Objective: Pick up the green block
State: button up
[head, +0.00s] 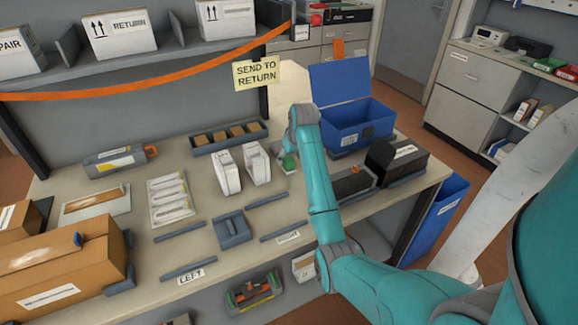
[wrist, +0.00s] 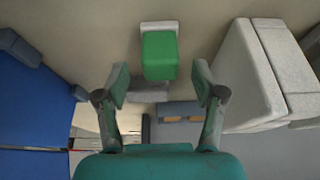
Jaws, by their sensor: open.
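The green block (wrist: 159,55) shows in the wrist view at the upper middle, with a grey piece on its far side and another grey piece by its near edge. In the head view the green block (head: 289,162) is small, on the bench beside the white boxes and partly hidden by my arm. My gripper (wrist: 161,82) is open in the wrist view, its two fingers on either side of the line to the block. The block lies just beyond the fingertips, and nothing is held. In the head view my arm hides the fingers.
Two white boxes (head: 257,164) stand left of the block; one white box (wrist: 245,75) is close to the right finger in the wrist view. A blue bin (head: 352,125) stands behind my arm. Dark cartridges (head: 352,181) lie to the right. A grey tray (head: 229,138) is behind.

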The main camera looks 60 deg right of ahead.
aim_at(289, 159)
jog(key=shift+x, duration=0.95)
jog(key=c, duration=1.3)
jog(key=shift+r, duration=0.15)
notch_tip(289, 159, up, 10)
jog(key=shift+f, duration=0.1)
